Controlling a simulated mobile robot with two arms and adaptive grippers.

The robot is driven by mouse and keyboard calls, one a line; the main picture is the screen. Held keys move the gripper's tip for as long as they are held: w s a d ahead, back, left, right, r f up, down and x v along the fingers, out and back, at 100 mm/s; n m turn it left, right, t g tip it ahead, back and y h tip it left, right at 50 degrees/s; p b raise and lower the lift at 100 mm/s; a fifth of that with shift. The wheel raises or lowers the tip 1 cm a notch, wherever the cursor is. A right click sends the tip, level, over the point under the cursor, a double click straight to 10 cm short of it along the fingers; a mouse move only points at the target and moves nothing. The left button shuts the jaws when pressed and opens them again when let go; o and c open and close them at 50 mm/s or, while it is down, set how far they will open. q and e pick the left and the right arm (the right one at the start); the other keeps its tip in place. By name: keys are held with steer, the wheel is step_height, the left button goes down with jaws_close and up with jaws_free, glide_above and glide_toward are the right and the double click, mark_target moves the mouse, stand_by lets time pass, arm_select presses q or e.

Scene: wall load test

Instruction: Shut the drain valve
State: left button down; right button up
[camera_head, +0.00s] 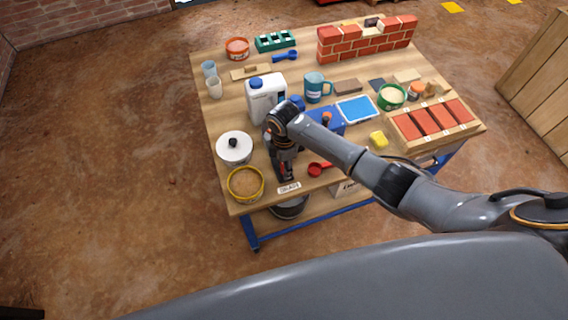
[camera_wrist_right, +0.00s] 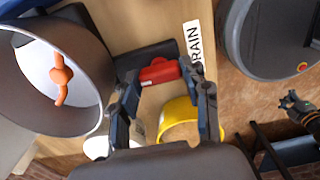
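The drain valve has a short red handle (camera_wrist_right: 160,71) on a dark body, beside the white DRAIN label (camera_wrist_right: 194,47) in the right wrist view. My right gripper (camera_wrist_right: 163,74) is open, pointing down, with a finger on each side of the red handle. Gaps seem to remain; contact cannot be told. A small dark gripper (camera_wrist_right: 292,104) at the right of the wrist view looks like my left one, away from the valve. Its finger state is unclear.
A yellow tub (camera_head: 245,184) and a white lidded pot (camera_head: 234,148) stand left of the right gripper. A small brick wall (camera_head: 366,44) stands at the back.

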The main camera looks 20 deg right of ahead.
steer(key=shift+c, duration=0.6)
steer(key=m+p, duration=0.3)
steer(key=shift+r, duration=0.2)
steer(key=m+p, duration=0.3)
steer(key=m, duration=0.2)
steer(key=m+p, duration=0.2)
steer(key=m, duration=0.3)
steer(key=shift+a+f, duration=0.1)
steer(key=shift+m+p, duration=0.75)
steer(key=shift+m, duration=1.65)
steer(key=shift+f, duration=0.1)
